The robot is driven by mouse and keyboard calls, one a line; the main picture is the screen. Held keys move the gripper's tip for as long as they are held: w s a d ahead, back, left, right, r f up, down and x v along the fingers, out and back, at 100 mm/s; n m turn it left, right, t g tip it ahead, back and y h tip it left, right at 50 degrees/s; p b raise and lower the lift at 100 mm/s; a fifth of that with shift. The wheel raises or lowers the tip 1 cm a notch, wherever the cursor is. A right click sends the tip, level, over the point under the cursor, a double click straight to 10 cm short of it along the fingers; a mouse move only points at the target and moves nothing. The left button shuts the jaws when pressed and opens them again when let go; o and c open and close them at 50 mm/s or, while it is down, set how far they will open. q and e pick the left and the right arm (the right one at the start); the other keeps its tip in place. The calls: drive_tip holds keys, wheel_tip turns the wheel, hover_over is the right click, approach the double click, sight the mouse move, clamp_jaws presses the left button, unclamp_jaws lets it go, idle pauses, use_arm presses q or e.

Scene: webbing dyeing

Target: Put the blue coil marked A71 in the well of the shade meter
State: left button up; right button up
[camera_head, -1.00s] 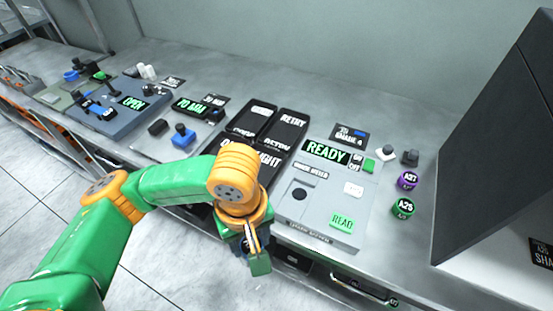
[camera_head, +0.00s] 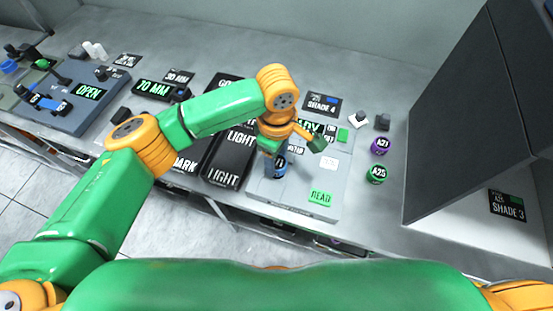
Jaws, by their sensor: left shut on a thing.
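The blue coil (camera_head: 281,167), its label only partly readable as ending in 71, is upright at the well of the shade meter (camera_head: 262,193). My left gripper (camera_head: 280,155) is above the meter and shut on the coil's top. The coil and gripper hide the well, so I cannot tell whether the coil is inside it or just over it. The meter's display is partly covered by my left gripper. Its green READ button (camera_head: 320,197) is clear. My right gripper is out of view.
A purple coil (camera_head: 380,146) and a green coil marked A25 (camera_head: 375,174) stand right of the meter. A large dark box (camera_head: 470,110) rises further right. Black panels (camera_head: 231,157) lie left of the meter. My green arm link spans the bottom.

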sight(277, 163)
use_arm(q)
drive_tip(key=shift+s+f, duration=0.15)
drive_tip(key=shift+f, duration=0.75)
drive_tip(key=shift+d, duration=0.1)
drive_tip(key=shift+f, duration=0.1)
drive_tip(key=o, duration=1.3)
drive_tip(key=shift+o, duration=0.2)
wheel_tip(277, 163, up, 12)
drive_tip(key=shift+b, duration=0.35)
